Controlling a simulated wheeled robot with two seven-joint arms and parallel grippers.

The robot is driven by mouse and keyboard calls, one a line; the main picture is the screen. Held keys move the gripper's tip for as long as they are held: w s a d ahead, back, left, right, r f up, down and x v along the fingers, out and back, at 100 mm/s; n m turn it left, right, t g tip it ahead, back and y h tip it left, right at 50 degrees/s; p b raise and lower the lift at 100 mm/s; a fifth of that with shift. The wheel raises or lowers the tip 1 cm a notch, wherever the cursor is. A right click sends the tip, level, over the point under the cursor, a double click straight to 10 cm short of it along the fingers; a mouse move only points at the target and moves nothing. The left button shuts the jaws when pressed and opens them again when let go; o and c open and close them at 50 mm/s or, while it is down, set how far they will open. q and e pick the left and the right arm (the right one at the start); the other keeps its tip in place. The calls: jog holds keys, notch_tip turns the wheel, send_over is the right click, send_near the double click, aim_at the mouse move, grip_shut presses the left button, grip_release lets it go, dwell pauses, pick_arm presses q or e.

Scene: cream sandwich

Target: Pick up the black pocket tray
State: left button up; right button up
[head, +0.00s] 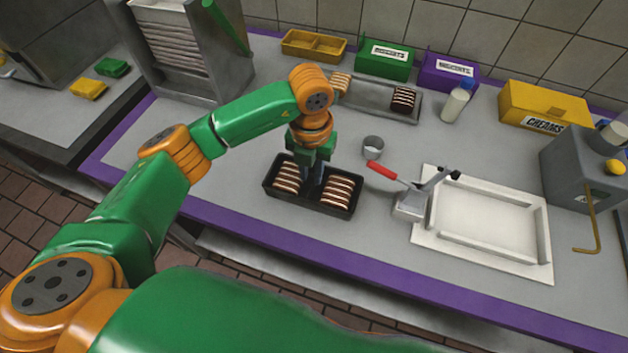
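The black pocket tray (312,205) lies on the grey counter near its front edge, left of the picture's middle. Striped brown and cream pieces sit in its left pocket (286,178) and right pocket (341,190). My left gripper (312,182) points down at the middle of the tray, between the two pockets. Its grey fingers reach down to the tray's middle part. The fingertips are small and partly hidden, so I cannot tell whether they are closed on the tray. My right gripper is not in view.
A metal cup (373,148) and a red-handled tool (408,202) stand right of the tray. A white framed tray (484,265) lies farther right. Behind are a metal tray (370,95), a bottle (455,104) and green, purple and yellow bins. A metal rack (190,50) stands back left.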

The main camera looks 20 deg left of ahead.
aim_at(313, 187)
pick_arm(q)
jog(key=f, duration=0.2)
jog(key=w+f, duration=0.1)
jog(key=f, duration=0.1)
jog(key=shift+d+p, duration=0.1)
jog(key=shift+p, duration=0.2)
jog(key=shift+s, duration=0.2)
grip_shut()
jog(key=shift+w, duration=0.1)
